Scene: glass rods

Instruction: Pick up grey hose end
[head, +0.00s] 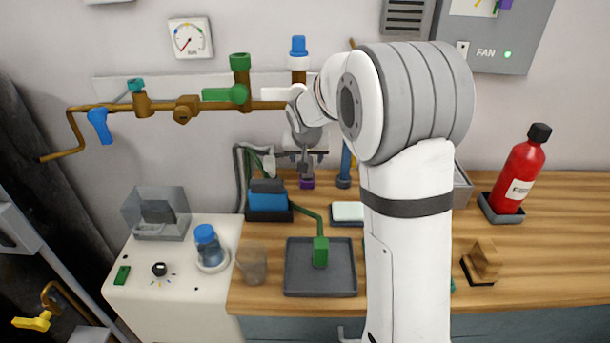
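A grey hose (237,175) rises beside the blue and black block at the back of the counter and bends over to the right near my gripper. Its end is not clearly visible; a small pale piece (268,164) hangs near the bend, and I cannot tell whether it is that end. My gripper (306,168) is at the back wall, above the counter, pointing down. A small purple piece (307,184) is just below it. My arm covers part of this area, and the fingers are too small to show whether they hold anything.
Brass pipes with a green valve (238,94) run along the wall above. A blue and black block (268,201) has a green hose leading to a dark tray (320,293). A glass beaker (252,264) stands left. A red bottle (520,172) stands right.

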